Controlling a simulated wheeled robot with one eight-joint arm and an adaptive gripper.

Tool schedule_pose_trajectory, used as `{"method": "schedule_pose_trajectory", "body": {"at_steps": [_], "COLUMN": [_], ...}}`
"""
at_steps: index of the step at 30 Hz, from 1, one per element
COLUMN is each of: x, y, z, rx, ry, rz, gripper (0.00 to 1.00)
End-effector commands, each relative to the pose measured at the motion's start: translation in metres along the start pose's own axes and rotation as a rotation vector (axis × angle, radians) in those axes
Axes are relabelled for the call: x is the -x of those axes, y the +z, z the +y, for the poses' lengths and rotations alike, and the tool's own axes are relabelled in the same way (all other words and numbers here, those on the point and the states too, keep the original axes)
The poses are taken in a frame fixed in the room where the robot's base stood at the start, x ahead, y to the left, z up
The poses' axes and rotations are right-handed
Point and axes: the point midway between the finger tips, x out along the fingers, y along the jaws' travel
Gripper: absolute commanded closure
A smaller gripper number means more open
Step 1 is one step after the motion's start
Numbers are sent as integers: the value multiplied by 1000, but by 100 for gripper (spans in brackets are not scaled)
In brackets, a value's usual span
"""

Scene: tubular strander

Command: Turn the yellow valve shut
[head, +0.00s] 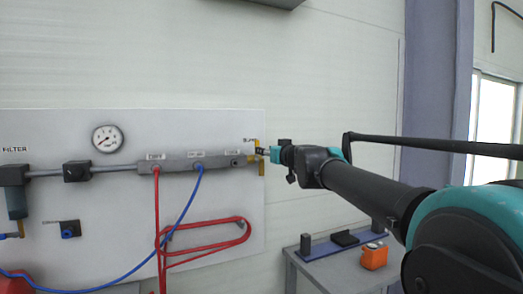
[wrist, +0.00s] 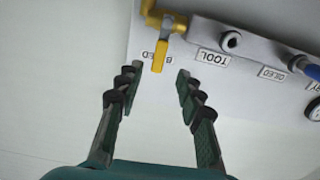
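The yellow valve handle (head: 257,143) stands up at the right end of the grey manifold in the head view, above a brass valve body (head: 253,160). In the wrist view the picture is upside down, and the handle (wrist: 159,55) points down from the brass body (wrist: 172,23), across the pipe line. My gripper (wrist: 157,80) is open and empty, its two fingers spread to either side of the handle's line. The handle's free end lies just ahead of the gap, and no contact shows. In the head view my gripper (head: 268,152) is small, right beside the valve.
The grey manifold (head: 180,164) carries red (head: 157,210) and blue (head: 184,208) hoses on a white panel. A gauge (head: 107,138) and a filter (head: 16,195) are at left. A bench (head: 340,270) with an orange object (head: 374,256) stands below my arm. The wall right of the panel is clear.

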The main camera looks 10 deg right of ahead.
Motion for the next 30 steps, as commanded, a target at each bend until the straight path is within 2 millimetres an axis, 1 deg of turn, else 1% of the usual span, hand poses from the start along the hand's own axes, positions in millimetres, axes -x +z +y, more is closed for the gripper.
{"method": "schedule_pose_trajectory", "body": {"at_steps": [1,3,7,12,19,22,23,26,29,30], "x": [8,16,26,31,31,31,31,34,42,48], "y": [0,0,0,0,0,6,12,45,101,127], "z": [0,0,0,0,0,-3,-6,-22,-44,-52], "rx": [0,0,0,0,0,-2,-2,-11,-28,-37], "ry": [2,1,0,0,0,-12,-21,-75,-149,-175], "rz": [0,0,0,0,0,-7,-13,-58,-149,-197], "gripper": [63,63,63,63,63,63,63,63,63,63]}}
